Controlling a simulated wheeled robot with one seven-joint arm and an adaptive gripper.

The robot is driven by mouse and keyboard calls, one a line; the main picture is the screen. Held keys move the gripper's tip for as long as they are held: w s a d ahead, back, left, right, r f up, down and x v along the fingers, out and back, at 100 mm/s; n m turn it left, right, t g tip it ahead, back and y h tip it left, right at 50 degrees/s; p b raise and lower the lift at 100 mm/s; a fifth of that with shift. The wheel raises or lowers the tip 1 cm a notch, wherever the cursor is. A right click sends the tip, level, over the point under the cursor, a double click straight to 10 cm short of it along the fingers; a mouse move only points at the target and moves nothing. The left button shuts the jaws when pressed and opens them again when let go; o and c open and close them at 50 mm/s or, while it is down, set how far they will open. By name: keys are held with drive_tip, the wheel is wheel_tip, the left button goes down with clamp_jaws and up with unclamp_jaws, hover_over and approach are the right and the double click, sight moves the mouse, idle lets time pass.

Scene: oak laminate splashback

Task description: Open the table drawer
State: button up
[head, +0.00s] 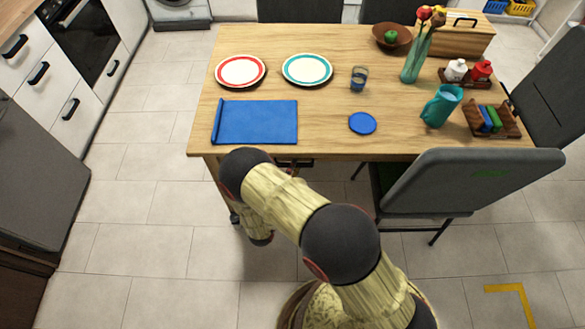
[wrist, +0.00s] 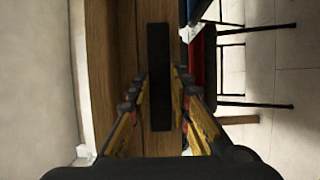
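The wooden table (head: 330,120) stands in front of me in the head view. Its drawer front (wrist: 150,145) fills the middle of the wrist view, which is turned sideways. A long dark handle (wrist: 159,75) is on it. My gripper (wrist: 159,82) is open, with one finger on each side of the handle and a visible gap to it on both sides. I cannot tell how close the tips are in depth. In the head view my arm hides my gripper and most of the drawer. I see no clear gap of an opened drawer.
A grey chair (head: 480,185) stands at the table's near right side. A blue mat (head: 257,122), a red-rimmed plate (head: 240,71), a blue coaster (head: 362,123) and a teal jug (head: 441,106) are on the table. The tiled floor (head: 150,215) left of my arm is clear.

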clamp_jaws()
idle(0.3)
